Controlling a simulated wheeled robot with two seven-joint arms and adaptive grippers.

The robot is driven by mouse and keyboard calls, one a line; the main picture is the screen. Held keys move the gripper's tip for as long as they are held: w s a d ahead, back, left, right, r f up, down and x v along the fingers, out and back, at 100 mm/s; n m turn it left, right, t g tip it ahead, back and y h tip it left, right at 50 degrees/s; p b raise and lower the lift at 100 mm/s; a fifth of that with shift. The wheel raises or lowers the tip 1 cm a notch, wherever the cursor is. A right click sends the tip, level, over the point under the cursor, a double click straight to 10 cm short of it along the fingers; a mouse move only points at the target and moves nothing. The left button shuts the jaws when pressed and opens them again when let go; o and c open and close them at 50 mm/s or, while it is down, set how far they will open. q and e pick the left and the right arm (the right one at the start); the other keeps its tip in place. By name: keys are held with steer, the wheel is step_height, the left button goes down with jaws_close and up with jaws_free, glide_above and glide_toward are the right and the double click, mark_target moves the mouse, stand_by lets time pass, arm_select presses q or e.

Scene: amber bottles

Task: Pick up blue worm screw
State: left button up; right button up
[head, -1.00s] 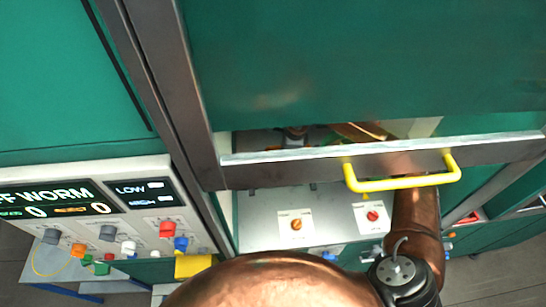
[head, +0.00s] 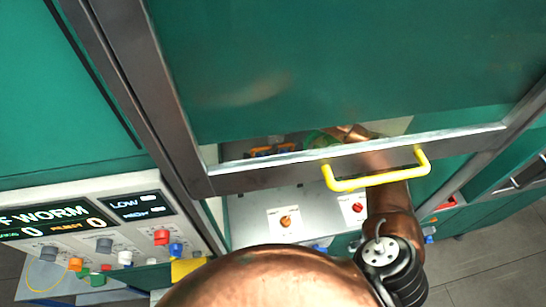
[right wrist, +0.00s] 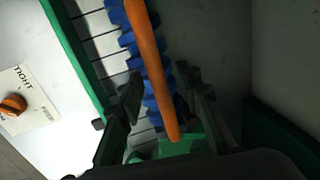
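The blue worm screw (right wrist: 133,48) shows in the right wrist view as a toothed blue shape. A long orange rod (right wrist: 152,65) crosses in front of it and hides part of it. My right gripper (right wrist: 160,75) is open, with one dark finger on each side of the screw's lower part. I cannot tell whether either finger touches it. In the head view, small blue and orange parts (head: 272,150) show in the gap under the green panel. My right arm reaches in behind the yellow handle, and the panel edge hides most of its gripper. My left gripper is not in view.
A green panel (head: 330,70) with a metal lower edge and a yellow handle (head: 375,183) covers much of the opening. A white box with knobs and a display (head: 60,215) stands at the left. Pale walls close in on the right in the wrist view.

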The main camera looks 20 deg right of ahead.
jaws_close()
stand_by(0.3)
steer(key=shift+w+r, duration=0.1)
steer(key=shift+w, duration=0.05)
stand_by(0.3)
